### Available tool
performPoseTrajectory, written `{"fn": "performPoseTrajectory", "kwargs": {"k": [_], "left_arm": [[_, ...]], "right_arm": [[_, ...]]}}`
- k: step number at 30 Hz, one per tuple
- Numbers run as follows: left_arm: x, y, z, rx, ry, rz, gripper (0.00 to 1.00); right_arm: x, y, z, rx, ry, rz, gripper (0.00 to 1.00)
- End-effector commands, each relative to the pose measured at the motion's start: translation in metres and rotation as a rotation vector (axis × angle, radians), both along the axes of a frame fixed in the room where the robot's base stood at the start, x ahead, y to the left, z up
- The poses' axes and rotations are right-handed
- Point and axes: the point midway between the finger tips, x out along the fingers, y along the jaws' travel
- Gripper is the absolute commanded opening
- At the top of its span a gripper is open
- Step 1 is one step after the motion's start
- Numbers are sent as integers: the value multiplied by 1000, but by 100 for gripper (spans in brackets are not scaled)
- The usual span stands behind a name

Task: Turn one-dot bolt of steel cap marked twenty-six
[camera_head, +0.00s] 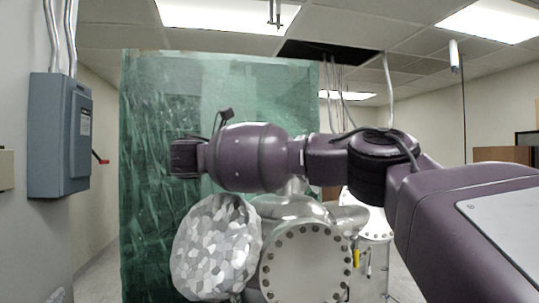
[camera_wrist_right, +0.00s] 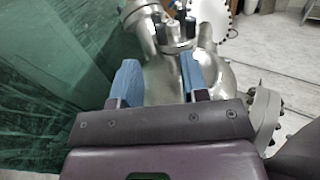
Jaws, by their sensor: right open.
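A round steel cap (camera_head: 305,268) with a ring of bolts faces me at the bottom middle of the head view. I cannot read a number on it or make out any one-dot mark. My right arm reaches in from the right, above the cap. Its gripper end (camera_head: 186,158) is at the upper left of the cap, apart from it. In the wrist view my right gripper (camera_wrist_right: 160,72) has two blue fingers spread apart with nothing held between them. Beyond them is a metal fitting (camera_wrist_right: 176,42) on the steel vessel. My left gripper is not in view.
A foil-wrapped round part (camera_head: 215,248) is left of the cap. A green translucent sheet (camera_head: 150,220) stands behind. A grey electrical box (camera_head: 60,135) is on the left wall. A bolted flange (camera_wrist_right: 264,118) lies right of my gripper in the wrist view.

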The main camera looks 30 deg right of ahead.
Motion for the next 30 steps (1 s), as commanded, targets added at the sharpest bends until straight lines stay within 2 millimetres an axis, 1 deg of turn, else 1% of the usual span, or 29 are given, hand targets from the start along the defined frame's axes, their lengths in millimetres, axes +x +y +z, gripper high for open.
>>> {"fn": "performPoseTrajectory", "kwargs": {"k": [1,3,15,17,21,24,30], "left_arm": [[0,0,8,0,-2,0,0],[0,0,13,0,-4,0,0],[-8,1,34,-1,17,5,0],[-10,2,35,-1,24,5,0],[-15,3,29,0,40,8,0],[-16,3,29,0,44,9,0],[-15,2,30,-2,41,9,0]], "right_arm": [[1,-4,3,2,1,0,41],[3,-8,3,2,2,0,41],[15,-41,2,2,2,-5,41],[17,-46,2,1,3,-5,41],[22,-60,1,0,1,-5,41],[25,-66,1,0,0,-3,41],[26,-70,0,0,0,-3,41]]}}
